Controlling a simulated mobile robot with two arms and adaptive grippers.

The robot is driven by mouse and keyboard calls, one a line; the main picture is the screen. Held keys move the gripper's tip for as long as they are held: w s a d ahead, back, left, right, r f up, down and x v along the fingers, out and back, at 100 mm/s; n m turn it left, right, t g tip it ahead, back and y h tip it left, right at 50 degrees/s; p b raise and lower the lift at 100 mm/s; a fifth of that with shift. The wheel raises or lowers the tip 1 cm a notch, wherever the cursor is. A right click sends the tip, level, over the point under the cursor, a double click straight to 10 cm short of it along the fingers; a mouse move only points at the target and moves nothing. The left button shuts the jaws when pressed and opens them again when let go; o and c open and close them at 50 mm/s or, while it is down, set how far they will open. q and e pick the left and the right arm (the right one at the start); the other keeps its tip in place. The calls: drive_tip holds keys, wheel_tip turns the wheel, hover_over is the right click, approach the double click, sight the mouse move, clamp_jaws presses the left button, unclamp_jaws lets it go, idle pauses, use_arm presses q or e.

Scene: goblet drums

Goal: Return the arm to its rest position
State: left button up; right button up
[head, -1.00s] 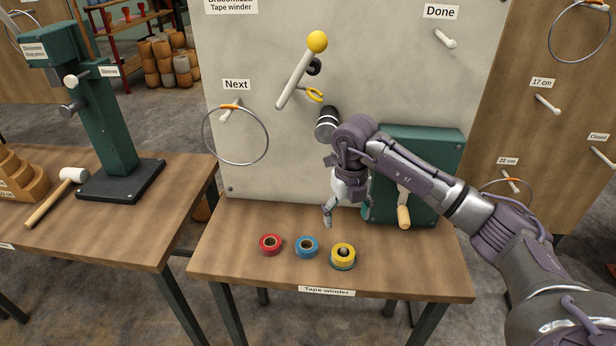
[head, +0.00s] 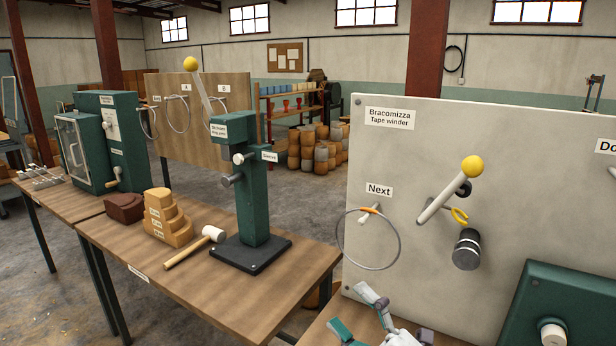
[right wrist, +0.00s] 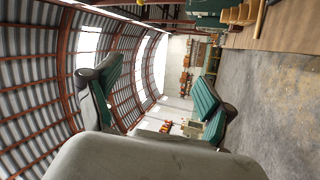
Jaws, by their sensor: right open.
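My right gripper (head: 360,312) shows at the bottom edge of the head view, in front of the tape winder board (head: 420,165). Its grey and teal fingers are spread with nothing between them. In the right wrist view the same gripper (right wrist: 155,95) is open and empty, and that view is turned on its side. Most of my right arm is below the head view. My left gripper is not in view.
A ring (head: 341,246) hangs from the "Next" peg, and a yellow-knobbed lever (head: 472,167) stands out from the board. A green box (head: 560,300) is at the lower right. The left table holds a green press (head: 250,190), a mallet (head: 213,233) and a stepped wooden block (head: 165,218).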

drive_tip(key=d+f+m+t+h, duration=0.3)
drive_tip(key=d+f+m+h, duration=0.5)
drive_tip(key=d+m+h, duration=0.5)
drive_tip(key=s+d+f+m+g+h, duration=0.2)
drive_tip(key=s+f+m+g+h, duration=0.3)
drive_tip(key=f, duration=0.4)
drive_tip(key=s+a+f+m+g+y, duration=0.1)
drive_tip(key=s+f+m+g+y, duration=0.1)
drive_tip(key=s+f+g, duration=0.6)
drive_tip(key=s+a+f+m+g+y, duration=0.15)
drive_tip(key=s+f, duration=0.25)
drive_tip(key=s, duration=0.9)
wheel_tip(320, 180, down, 25)
drive_tip(key=s+g, duration=0.1)
drive_tip(key=g, duration=0.1)
drive_tip(key=s+d+f, duration=0.2)
drive_tip(key=s+f, duration=0.6)
drive_tip(key=s+d+f+g, duration=0.1)
drive_tip(key=s+f, duration=0.6)
drive_tip(key=s, duration=0.1)
drive_tip(key=shift+s+d+f+n+h, duration=0.35)
drive_tip(key=shift+s+d+f, duration=0.05)
